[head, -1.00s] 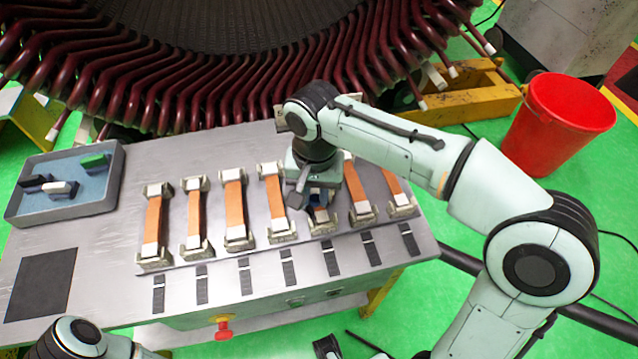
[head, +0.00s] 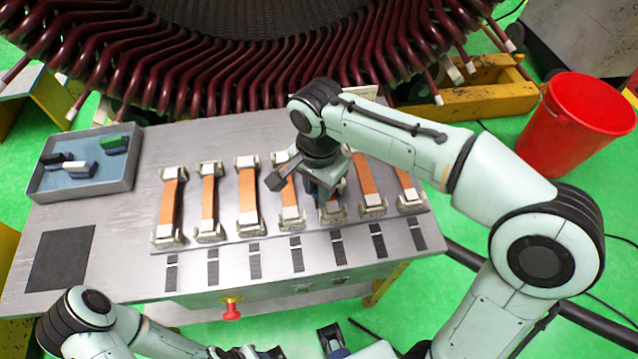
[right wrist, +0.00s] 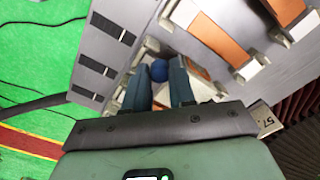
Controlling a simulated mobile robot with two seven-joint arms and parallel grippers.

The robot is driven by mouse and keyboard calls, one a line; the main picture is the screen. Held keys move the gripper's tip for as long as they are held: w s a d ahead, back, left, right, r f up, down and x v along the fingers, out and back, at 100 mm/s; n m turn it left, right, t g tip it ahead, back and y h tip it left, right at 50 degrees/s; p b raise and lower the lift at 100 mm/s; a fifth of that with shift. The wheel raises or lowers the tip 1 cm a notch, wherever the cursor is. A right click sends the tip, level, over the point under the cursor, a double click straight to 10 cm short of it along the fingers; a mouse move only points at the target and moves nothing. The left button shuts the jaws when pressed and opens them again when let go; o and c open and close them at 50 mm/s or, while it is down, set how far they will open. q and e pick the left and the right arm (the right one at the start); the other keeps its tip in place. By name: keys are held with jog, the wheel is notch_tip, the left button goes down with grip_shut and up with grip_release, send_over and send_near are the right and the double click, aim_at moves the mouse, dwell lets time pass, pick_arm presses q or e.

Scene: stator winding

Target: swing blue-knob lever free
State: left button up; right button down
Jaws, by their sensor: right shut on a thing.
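My right gripper (head: 322,196) hangs over the fifth copper bar from the left on the workbench. The right wrist view shows its two blue-grey fingers (right wrist: 160,84) shut around a blue round knob (right wrist: 159,70). The lever under the knob is mostly hidden by the fingers and the bar's pale clamp block (head: 332,213). In the head view the gripper and wrist hide the knob. My left arm (head: 85,310) enters at the lower left. Its gripper is only partly visible at the bottom edge, so its opening is unclear.
Several copper bars (head: 247,192) in pale clamps stand in a row on the metal bench (head: 120,215). A grey tray (head: 85,190) with small blocks is at the left. The dark red coil ends (head: 240,85) rise behind the bench. A red bucket (head: 570,125) stands at the right.

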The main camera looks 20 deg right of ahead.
jog(key=c, duration=0.9)
grip_release()
jog(key=shift+r, duration=0.1)
pick_arm(q)
jog(key=r+p, duration=0.1)
jog(key=w+r+p, duration=0.1)
jog(key=r+p, duration=0.1)
jog(key=shift+w+r, duration=0.25)
pick_arm(e)
notch_tip(320, 180, up, 13)
jog(key=shift+r, duration=0.1)
pick_arm(q)
jog(key=shift+s, duration=0.1)
